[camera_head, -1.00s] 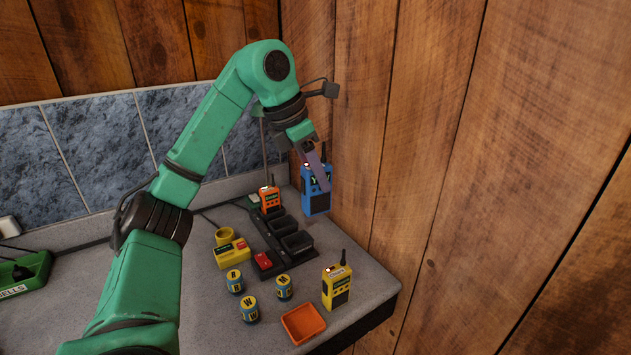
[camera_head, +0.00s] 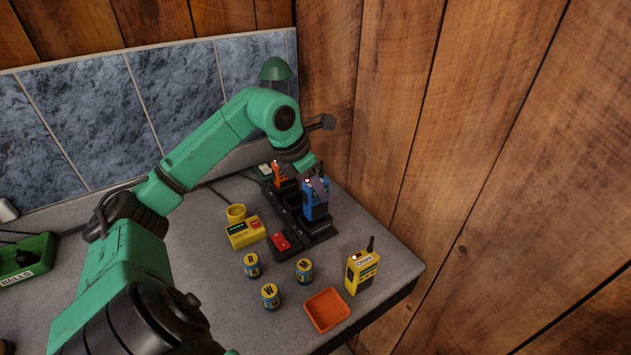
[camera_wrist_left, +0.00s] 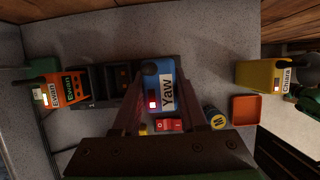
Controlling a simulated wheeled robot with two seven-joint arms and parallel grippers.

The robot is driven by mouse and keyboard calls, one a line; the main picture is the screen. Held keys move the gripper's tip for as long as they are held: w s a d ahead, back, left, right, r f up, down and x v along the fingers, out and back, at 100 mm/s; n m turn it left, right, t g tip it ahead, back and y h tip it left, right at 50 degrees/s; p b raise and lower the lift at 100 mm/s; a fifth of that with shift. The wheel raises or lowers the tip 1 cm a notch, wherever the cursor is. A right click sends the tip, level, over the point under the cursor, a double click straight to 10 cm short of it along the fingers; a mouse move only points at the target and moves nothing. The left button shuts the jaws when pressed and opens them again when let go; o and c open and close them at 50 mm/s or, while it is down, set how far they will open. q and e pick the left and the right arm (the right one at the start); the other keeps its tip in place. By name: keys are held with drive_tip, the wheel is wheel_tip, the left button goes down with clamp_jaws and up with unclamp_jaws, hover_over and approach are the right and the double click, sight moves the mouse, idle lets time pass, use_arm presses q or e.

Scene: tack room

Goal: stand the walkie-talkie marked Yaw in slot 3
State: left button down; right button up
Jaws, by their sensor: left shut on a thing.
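The blue walkie-talkie marked Yaw (camera_head: 314,206) is upright at the near end of the dark charging rack (camera_head: 322,236). Its Yaw label shows in the left wrist view (camera_wrist_left: 168,94). My left gripper (camera_head: 318,184) is shut on its upper part; its fingers also show in the wrist view (camera_wrist_left: 155,85). I cannot tell whether the walkie-talkie's foot is seated in the end slot or just above it. My right gripper is out of view.
A yellow walkie-talkie marked Chiara (camera_head: 361,272) stands near the counter's front right edge, beside an orange tray (camera_head: 327,310). A wooden wall (camera_head: 400,130) rises close on the right.

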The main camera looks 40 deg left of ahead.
sight(316, 198)
use_arm(q)
wheel_tip(316, 198, down, 4)
drive_tip(key=shift+a+r+b, duration=0.15)
drive_tip(key=shift+r+b, duration=0.1)
drive_tip(key=shift+b, duration=0.7)
drive_tip(key=shift+r, duration=0.1)
drive_tip(key=shift+b, duration=0.3)
